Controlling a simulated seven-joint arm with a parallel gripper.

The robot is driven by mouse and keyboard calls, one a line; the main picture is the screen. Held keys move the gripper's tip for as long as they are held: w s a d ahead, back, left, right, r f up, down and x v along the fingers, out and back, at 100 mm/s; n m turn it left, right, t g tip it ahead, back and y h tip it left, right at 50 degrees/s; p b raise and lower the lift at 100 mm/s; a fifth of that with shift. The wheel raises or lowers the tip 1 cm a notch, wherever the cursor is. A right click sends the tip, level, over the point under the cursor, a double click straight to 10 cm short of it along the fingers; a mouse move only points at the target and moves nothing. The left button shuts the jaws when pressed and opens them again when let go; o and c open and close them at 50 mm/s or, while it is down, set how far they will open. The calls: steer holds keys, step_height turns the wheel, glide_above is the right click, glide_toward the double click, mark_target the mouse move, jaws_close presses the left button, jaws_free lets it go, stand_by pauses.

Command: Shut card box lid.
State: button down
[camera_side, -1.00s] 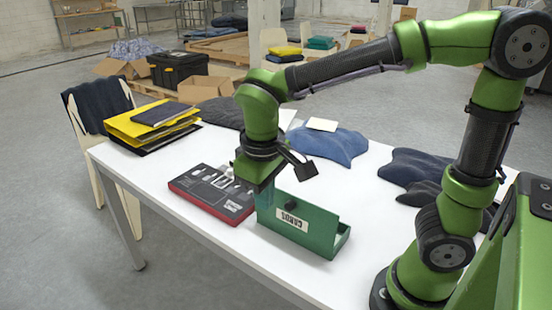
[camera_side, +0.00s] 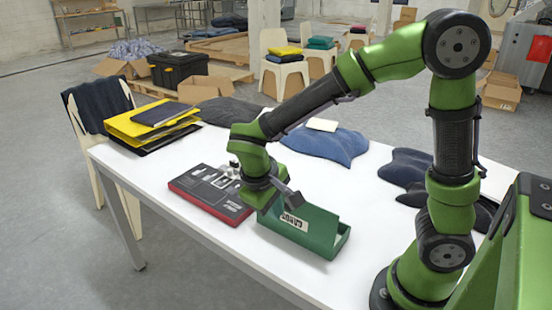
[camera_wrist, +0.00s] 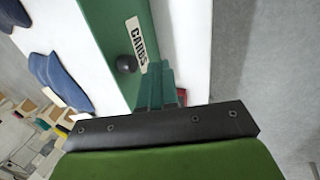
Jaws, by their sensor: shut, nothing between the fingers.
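The green card box (camera_side: 312,240) stands near the front edge of the white table. Its lid panel, with a white "CARDS" label (camera_side: 293,221), is partly raised, and a gap shows at the box's right end. In the wrist view the label (camera_wrist: 137,38) and a round black knob (camera_wrist: 126,64) show on the green panel. My gripper (camera_wrist: 157,68) is shut and empty, with its green fingers beside the knob. The fingertips overlap the panel in that view; I cannot tell whether they touch it. In the side view my gripper hides the knob and the box's left end.
A black and red case (camera_side: 212,190) lies flat just left of the box. Blue cloth (camera_side: 328,145) and dark cloths (camera_side: 405,165) lie behind and right. Yellow folders (camera_side: 150,122) are stacked at the far left. The table's front edge runs close to the box.

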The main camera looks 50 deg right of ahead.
steer(key=shift+d, duration=1.2)
steer(key=shift+d, duration=0.1)
steer(key=shift+d+r+y, duration=0.15)
steer(key=shift+d+y, duration=0.55)
steer(key=shift+d, duration=0.05)
steer(key=shift+d+r+y, duration=0.15)
steer(key=shift+d+y, duration=0.55)
steer(key=shift+d, duration=0.05)
steer(key=d+f+y, duration=0.1)
steer(key=d+y, duration=0.2)
steer(key=y, duration=0.1)
steer(key=d+f+y, duration=0.2)
steer(key=d+y, duration=0.2)
steer(key=d+f+y, duration=0.2)
steer(key=d+y, duration=0.1)
steer(key=d, duration=0.1)
steer(key=shift+s+y, duration=0.1)
steer(key=shift+y, duration=0.3)
steer(key=shift+d+f+y, duration=0.35)
steer(key=shift+f, duration=0.3)
steer(key=shift+d+f+y, duration=0.35)
steer(key=shift+f, duration=0.3)
